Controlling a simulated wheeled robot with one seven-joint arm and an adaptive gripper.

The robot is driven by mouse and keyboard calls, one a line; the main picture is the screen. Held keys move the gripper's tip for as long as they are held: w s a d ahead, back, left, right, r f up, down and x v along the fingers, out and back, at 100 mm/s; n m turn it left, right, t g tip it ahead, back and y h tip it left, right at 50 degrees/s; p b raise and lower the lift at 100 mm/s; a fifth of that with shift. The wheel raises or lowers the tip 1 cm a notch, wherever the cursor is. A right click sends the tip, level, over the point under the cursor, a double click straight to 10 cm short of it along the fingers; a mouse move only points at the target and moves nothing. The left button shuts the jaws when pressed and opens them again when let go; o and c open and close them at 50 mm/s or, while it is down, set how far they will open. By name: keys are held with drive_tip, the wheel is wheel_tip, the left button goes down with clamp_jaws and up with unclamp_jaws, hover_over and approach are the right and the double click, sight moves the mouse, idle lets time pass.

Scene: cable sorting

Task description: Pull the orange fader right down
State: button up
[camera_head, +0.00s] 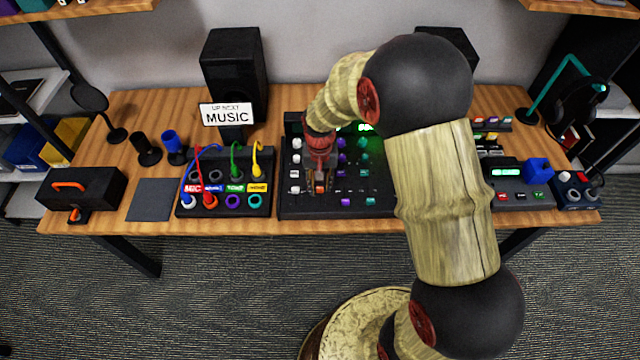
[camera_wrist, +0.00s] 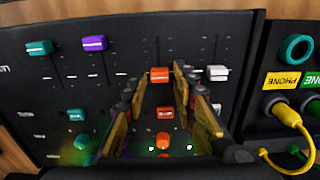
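The orange fader (camera_wrist: 160,75) is on the dark mixer panel (camera_head: 285,209), in line with the white fader (camera_wrist: 217,73) beside it and farther from the panel's front edge than the purple fader (camera_wrist: 94,43) and teal fader (camera_wrist: 39,47). In the head view, the orange fader (camera_head: 320,187) shows between my fingers. My gripper (camera_wrist: 161,72) reaches down over the mixer with one finger on each side of the orange cap. Narrow gaps seem to show beside the cap, so the fingers look open around it. An orange knob (camera_wrist: 163,140) lies between the fingers, farther back.
A patch panel (camera_head: 225,211) with coloured cables stands left of the mixer. A black speaker (camera_head: 232,65) and a MUSIC sign (camera_head: 226,115) stand behind. A small device with a green display (camera_head: 507,172) is at the right. My arm covers the mixer's right side.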

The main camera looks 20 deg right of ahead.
sight(320, 203)
drive_tip(key=c, duration=0.6)
clamp_jaws()
drive_tip(key=shift+s, duration=0.1)
drive_tip(key=s, duration=0.1)
drive_tip(key=s+a+p, duration=0.1)
drive_tip(key=s, duration=0.1)
drive_tip(key=shift+s+a+r, duration=0.1)
drive_tip(key=shift+s+a, duration=0.05)
drive_tip(key=shift+s, duration=0.35)
drive_tip(key=o, duration=0.9)
unclamp_jaws()
